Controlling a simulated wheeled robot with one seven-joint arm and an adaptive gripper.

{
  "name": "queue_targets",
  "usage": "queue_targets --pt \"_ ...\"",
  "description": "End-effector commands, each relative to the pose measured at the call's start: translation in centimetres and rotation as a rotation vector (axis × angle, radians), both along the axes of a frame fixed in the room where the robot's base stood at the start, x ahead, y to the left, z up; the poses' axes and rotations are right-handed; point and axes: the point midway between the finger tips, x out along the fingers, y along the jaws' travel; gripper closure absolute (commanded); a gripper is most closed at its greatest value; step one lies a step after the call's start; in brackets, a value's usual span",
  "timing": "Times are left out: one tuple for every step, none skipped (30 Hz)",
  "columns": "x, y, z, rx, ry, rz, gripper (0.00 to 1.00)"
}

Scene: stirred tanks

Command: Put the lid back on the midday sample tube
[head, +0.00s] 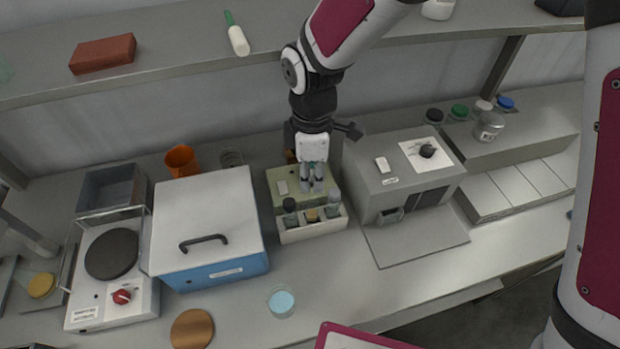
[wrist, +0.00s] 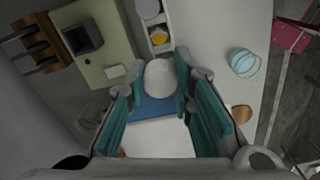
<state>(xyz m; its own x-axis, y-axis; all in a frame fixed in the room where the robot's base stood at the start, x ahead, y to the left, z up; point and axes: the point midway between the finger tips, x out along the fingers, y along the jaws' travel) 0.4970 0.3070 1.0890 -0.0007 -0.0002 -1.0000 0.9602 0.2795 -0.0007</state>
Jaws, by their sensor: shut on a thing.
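My gripper (head: 313,188) points down above the back of the rack area. In the wrist view its teal fingers (wrist: 163,100) are shut on a round pale grey piece (wrist: 159,73), which looks like a lid. A white rack (head: 312,230) holds tubes in a row. The left tube (head: 290,205) has a dark top and the right tube (head: 334,204) a grey top. The middle tube (head: 312,215) shows yellow-brown; the wrist view shows this yellow (wrist: 159,39) without a lid over it. I cannot read which tube is midday. The held piece hides part of the rack in the wrist view.
A pale green block (head: 277,183) stands directly behind the rack. A blue box with a white lid (head: 205,235) is close on the left, and a grey instrument (head: 405,175) close on the right. A cyan-filled dish (head: 281,302) sits in front; bench around it is clear.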

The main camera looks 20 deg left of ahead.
Motion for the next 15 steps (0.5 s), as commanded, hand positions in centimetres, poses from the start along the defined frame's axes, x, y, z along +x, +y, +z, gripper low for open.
queue_targets --pt "0.0 0.0 -0.1 0.0 0.001 -0.001 0.88" --pt "0.1 0.0 -0.2 0.0 0.001 -0.001 0.88" --pt "0.1 0.0 -0.5 0.0 0.001 -0.001 0.88" --pt "0.1 0.0 -0.7 -0.001 0.001 -0.001 0.88" --pt "0.1 0.0 -0.9 0.0 0.001 -0.001 0.88" --pt "0.2 0.0 -1.2 0.0 0.0 -0.001 0.88" --pt "0.2 0.0 -1.5 0.0 0.001 0.0 0.88" --pt "0.1 0.0 -1.7 -0.001 0.001 0.0 0.88" --pt "0.1 0.0 -2.1 -0.002 0.002 0.0 0.88" --pt "0.1 0.0 -2.4 -0.002 0.002 0.001 0.88" --pt "0.1 0.0 -2.7 -0.002 0.002 0.001 0.88" --pt "0.1 0.0 -3.1 -0.002 0.002 0.001 0.88" --pt "0.1 0.0 -3.3 -0.002 0.002 0.001 0.88" --pt "0.1 0.0 -3.6 -0.002 0.002 0.0 0.88" --pt "0.1 0.0 -3.9 -0.001 0.001 0.001 0.88"
